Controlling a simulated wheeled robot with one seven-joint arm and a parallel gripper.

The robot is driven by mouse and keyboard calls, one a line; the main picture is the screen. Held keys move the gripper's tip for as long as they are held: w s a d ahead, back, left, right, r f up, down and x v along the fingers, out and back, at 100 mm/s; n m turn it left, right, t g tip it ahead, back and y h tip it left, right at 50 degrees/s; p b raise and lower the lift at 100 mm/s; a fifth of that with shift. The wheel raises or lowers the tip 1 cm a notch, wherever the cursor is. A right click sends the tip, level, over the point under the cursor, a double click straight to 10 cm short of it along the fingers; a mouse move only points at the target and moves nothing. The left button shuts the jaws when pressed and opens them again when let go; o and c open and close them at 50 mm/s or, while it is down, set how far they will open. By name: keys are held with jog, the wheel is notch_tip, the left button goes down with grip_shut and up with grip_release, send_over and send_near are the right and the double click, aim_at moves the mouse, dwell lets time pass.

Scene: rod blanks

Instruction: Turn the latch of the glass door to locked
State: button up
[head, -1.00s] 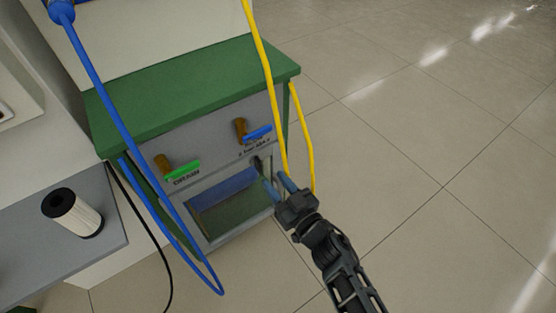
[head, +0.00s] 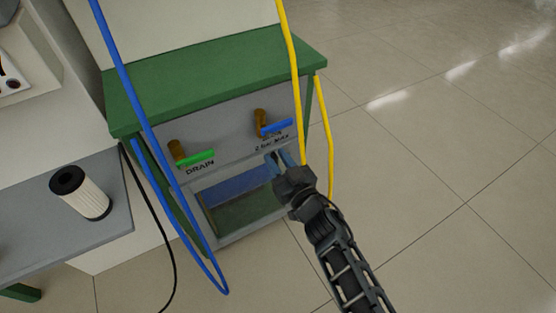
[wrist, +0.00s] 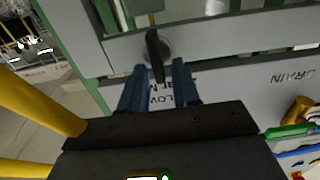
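The latch (wrist: 156,52) of the glass door is a black lever on a round base, seen in the wrist view on the grey door frame. The glass door (head: 238,197) is the framed pane low on the cabinet front in the head view. My gripper (wrist: 159,72) is open, its two blue fingers apart on either side of the lever's lower end. A gap shows beside the lever, and I cannot tell whether a finger touches it. In the head view my gripper (head: 279,161) is at the door's upper right corner and largely hides the latch.
A blue-handled valve (head: 274,128) and a green-handled DRAIN valve (head: 195,159) sit above the door. A yellow hose (head: 294,60) hangs close to my gripper. A blue hose (head: 150,130) hangs at the left.

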jog(key=c, duration=0.5)
jog(key=shift+n, duration=0.4)
jog(key=n, duration=0.2)
jog(key=shift+s+a+f+n+b, duration=0.1)
jog(key=shift+s+a+n+b, duration=0.1)
jog(key=shift+a+n+b, duration=0.15)
jog(key=n+b, duration=0.1)
jog(key=n, duration=0.5)
jog(key=f+n+b, duration=0.1)
jog(key=n, duration=0.2)
jog(key=shift+s+a+f+b, duration=0.1)
jog(key=shift+s+a+b, duration=0.25)
jog(key=shift+a, duration=0.05)
jog(key=n, duration=0.1)
jog(key=n+b, duration=0.1)
jog(key=n, duration=0.3)
jog(key=shift+f+b, duration=0.35)
jog(key=shift+b, duration=0.05)
grip_shut()
jog(key=shift+n, duration=0.35)
